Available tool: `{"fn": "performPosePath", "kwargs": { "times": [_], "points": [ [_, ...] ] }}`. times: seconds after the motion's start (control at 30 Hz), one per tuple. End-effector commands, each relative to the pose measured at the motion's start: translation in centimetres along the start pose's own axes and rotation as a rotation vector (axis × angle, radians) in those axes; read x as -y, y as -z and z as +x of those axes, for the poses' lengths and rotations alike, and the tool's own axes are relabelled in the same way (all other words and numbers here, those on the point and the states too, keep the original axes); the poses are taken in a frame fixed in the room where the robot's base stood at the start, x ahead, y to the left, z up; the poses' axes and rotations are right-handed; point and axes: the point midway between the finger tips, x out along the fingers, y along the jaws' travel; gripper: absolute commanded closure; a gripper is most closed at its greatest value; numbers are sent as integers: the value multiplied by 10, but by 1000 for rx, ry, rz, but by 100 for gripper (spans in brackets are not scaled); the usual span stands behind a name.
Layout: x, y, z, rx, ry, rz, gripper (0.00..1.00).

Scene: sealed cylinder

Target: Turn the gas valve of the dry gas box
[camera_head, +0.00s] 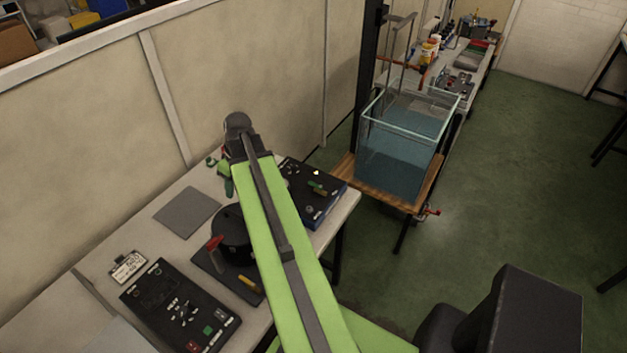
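My green arm reaches over a table from the lower middle. Its dark elbow joint is near the wall, and a green part of mine hangs down beside it. My gripper is not clearly visible; the arm hides that area. A black box (325,207) with small green and yellowish fittings on top sits at the table's right end, partly behind my arm. Left of the arm, a black round vessel (228,226) stands by a dark base with a red handle (215,243) and a yellow handle (250,284). I cannot tell which is the dry gas box or its gas valve.
A black control panel (157,291) with buttons, a label card (127,267) and a grey plate (187,212) are on the table. A glass water tank (400,160) on a wooden stand is beyond the table. Open green floor (510,180) lies right.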

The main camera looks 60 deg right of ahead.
Motion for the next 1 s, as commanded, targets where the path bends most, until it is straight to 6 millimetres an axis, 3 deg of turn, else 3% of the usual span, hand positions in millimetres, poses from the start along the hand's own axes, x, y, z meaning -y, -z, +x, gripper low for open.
{"fn": "performPosePath", "kwargs": {
  "times": [0.03, 0.1, 0.2, 0.33, 0.47, 0.67, 0.87, 1.0],
  "points": [
    [-49, -18, -14, -33, -5, 17, 65],
    [-107, -49, -31, -80, -16, 14, 65],
    [-175, -97, -54, -141, -44, 8, 65],
    [-232, -152, -76, -192, -84, -2, 65],
    [-257, -181, -87, -216, -109, -10, 65],
    [-260, -186, -87, -219, -114, -16, 65],
    [-262, -183, -68, -219, -113, -16, 65],
    [-265, -179, -42, -219, -113, -15, 65]
  ]
}}
